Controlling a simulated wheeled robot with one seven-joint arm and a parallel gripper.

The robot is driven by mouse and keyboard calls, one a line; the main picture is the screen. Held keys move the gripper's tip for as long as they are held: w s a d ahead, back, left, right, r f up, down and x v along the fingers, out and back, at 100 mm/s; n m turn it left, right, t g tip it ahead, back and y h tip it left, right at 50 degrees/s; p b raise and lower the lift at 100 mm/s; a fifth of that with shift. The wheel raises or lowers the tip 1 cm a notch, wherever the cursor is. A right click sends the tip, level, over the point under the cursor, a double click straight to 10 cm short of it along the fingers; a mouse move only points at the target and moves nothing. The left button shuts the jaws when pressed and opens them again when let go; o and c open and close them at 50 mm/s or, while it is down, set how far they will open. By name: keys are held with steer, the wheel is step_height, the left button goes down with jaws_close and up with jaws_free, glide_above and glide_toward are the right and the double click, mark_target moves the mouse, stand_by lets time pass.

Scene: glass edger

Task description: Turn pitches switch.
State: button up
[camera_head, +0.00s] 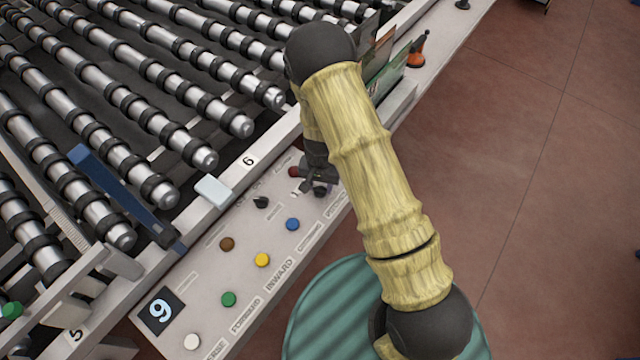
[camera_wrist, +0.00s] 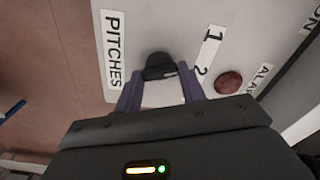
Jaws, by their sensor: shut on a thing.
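The pitches switch (camera_wrist: 158,68) is a black knob on the light panel. In the wrist view it stands between the "PITCHES" label (camera_wrist: 114,50) and a label with the numbers 1 and 2 (camera_wrist: 206,52). My gripper (camera_wrist: 160,88) has its two purple fingers around the knob, one on each side, and is shut on it. In the head view my gripper (camera_head: 312,184) is at the far end of the control panel, partly hidden by my arm. The switch is hard to make out there.
The control panel (camera_head: 205,265) carries a red button (camera_wrist: 229,83) close beside the switch. Blue (camera_head: 292,224), yellow (camera_head: 262,260) and green (camera_head: 229,299) buttons and another black knob (camera_head: 261,202) stand nearer. Conveyor rollers (camera_head: 120,90) lie left; open floor (camera_head: 540,130) lies right.

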mark_target(320, 188)
steer(key=m, duration=0.3)
steer(key=shift+s+m, duration=0.1)
steer(key=shift+m, duration=0.3)
steer(key=m+p, duration=0.1)
steer(key=m, duration=0.2)
steer(key=shift+m, duration=0.3)
steer(key=m+p, duration=0.1)
steer(key=m, duration=0.5)
steer(key=shift+p, duration=0.35)
steer(key=shift+a, duration=0.1)
steer(key=o, duration=1)
steer(key=shift+r, duration=0.15)
step_height(320, 188, up, 17)
steer(key=shift+r+b, duration=0.1)
steer(key=shift+b, duration=0.2)
